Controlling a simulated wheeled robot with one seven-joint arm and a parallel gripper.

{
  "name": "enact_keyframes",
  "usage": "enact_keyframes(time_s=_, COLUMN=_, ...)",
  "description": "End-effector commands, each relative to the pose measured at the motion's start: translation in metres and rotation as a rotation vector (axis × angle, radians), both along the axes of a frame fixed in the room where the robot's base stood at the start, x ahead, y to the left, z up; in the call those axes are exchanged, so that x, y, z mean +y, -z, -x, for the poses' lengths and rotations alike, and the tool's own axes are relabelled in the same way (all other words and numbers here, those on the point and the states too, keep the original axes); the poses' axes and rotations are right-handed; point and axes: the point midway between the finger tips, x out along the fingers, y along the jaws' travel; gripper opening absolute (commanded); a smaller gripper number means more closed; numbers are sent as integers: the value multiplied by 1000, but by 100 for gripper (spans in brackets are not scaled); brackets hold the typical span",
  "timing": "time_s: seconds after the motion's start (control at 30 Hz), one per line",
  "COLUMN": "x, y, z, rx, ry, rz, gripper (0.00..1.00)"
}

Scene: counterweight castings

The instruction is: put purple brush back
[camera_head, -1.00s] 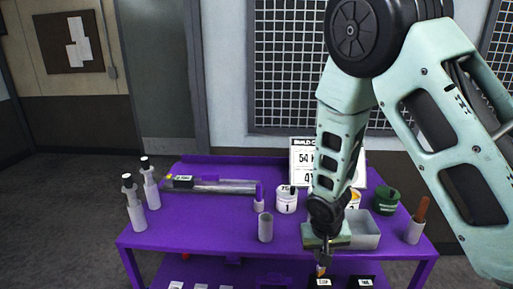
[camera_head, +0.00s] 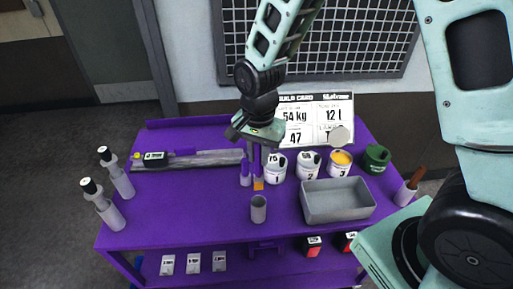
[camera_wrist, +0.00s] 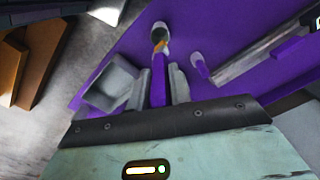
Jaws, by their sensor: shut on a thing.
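My gripper (camera_head: 257,150) is shut on the purple brush (camera_wrist: 158,82), which hangs upright with its orange tip (camera_head: 258,184) pointing down. In the head view the tip shows above an empty-looking grey cup (camera_head: 258,210) on the purple table.
Numbered white tubs (camera_head: 308,166) stand behind, with a grey tray (camera_head: 340,212) to the right. A green can (camera_head: 376,158) and a cup with a brown handle (camera_head: 404,194) are farther right. Two bottles (camera_head: 110,210) stand left.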

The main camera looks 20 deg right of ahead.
Motion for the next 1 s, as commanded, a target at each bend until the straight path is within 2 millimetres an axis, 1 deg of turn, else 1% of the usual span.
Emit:
enact_keyframes(time_s=0.2, x=1, y=-2, z=1, rx=0, ry=-2, rz=1, gripper=0)
enact_keyframes(time_s=1.0, x=1, y=60, z=1, rx=1, ry=-2, rz=1, gripper=0)
